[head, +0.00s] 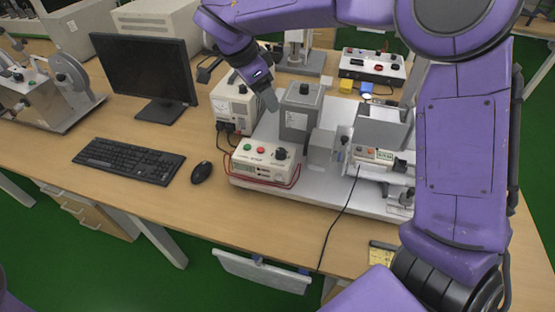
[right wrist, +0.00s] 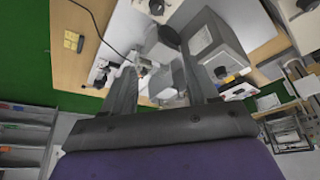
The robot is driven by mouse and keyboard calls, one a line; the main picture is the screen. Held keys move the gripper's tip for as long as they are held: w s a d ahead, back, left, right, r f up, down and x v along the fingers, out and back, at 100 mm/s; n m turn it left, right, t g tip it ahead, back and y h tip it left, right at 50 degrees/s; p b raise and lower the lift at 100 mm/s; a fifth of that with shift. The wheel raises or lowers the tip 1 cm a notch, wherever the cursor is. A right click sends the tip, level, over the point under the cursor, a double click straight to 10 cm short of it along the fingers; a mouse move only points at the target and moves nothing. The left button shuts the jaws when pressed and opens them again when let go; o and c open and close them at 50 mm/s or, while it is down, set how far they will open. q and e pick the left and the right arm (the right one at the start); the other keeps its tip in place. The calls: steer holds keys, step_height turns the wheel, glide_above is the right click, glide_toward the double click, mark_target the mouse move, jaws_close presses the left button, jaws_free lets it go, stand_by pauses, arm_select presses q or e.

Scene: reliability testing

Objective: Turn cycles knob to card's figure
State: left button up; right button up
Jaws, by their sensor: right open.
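A white control box (head: 262,170) stands at the front left of the test rig. On its top are a red button, a green button and a black knob (head: 280,154), which may be the cycles knob; its label and pointer are too small to read. A yellow card (head: 381,254) lies near the table's front edge, partly hidden by my right arm; its figure is unreadable. My right gripper (head: 269,99) hangs above and behind the control box, apart from the knob. The right wrist view shows its two fingers (right wrist: 157,68) spread with nothing held. My left gripper is out of view.
The grey rig (head: 302,115) stands right behind the control box. A power unit (head: 235,103) is to its left. A monitor (head: 145,70), keyboard (head: 130,161) and mouse (head: 201,172) are further left. A black cable (head: 340,215) crosses the table front.

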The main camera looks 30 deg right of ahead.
steer(key=b, duration=0.8)
glide_toward(281, 150)
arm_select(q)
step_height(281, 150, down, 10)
arm_select(e)
steer(key=x, duration=0.8)
steer(key=shift+f, duration=0.25)
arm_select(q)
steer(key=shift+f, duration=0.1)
arm_select(e)
steer(key=c, duration=1)
